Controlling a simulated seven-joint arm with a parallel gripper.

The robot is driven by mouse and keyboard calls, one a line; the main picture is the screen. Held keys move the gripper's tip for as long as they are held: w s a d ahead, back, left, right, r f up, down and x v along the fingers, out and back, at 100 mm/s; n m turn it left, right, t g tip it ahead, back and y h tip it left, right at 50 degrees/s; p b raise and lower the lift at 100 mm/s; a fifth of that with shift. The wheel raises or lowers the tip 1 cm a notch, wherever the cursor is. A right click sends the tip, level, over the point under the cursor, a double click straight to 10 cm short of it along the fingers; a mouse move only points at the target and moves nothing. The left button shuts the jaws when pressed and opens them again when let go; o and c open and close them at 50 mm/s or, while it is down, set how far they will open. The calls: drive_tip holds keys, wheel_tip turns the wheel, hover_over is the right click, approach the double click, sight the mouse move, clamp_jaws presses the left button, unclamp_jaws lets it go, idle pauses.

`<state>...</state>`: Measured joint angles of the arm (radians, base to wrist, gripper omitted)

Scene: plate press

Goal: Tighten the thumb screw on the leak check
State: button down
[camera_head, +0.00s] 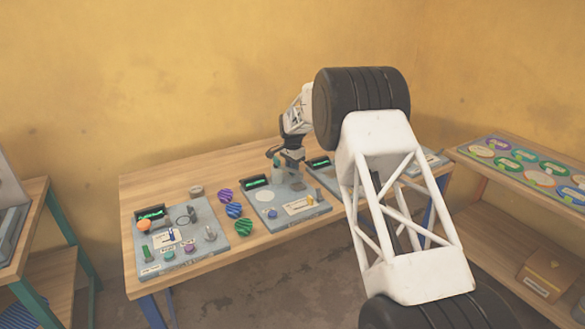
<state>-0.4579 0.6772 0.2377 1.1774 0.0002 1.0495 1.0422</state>
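My gripper (284,163) is over the back part of the middle grey panel (274,217), pointing down. The arm comes in from the right. A small teal upright piece (277,165) shows at the fingertips; I cannot tell whether it is held or stands behind them. The middle panel has a green-lit display (256,183), a pale disc (264,196) and a white label card (299,206). The labels are too small to read, so I cannot tell which panel is the leak check. No thumb screw can be made out with certainty. The fingers' opening is too small to judge.
A left grey panel (215,247) carries a display, knobs and pegs. Striped discs (234,210) lie between the panels. My arm partly hides a third panel (325,178). A right shelf (472,166) holds a tray of coloured discs (524,155) and a box (545,274).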

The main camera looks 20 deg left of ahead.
drive_tip(key=shift+m, duration=1.1)
drive_tip(key=c, duration=1.2)
unclamp_jaws()
drive_tip(key=shift+r, duration=0.1)
drive_tip(key=shift+r, duration=3.85)
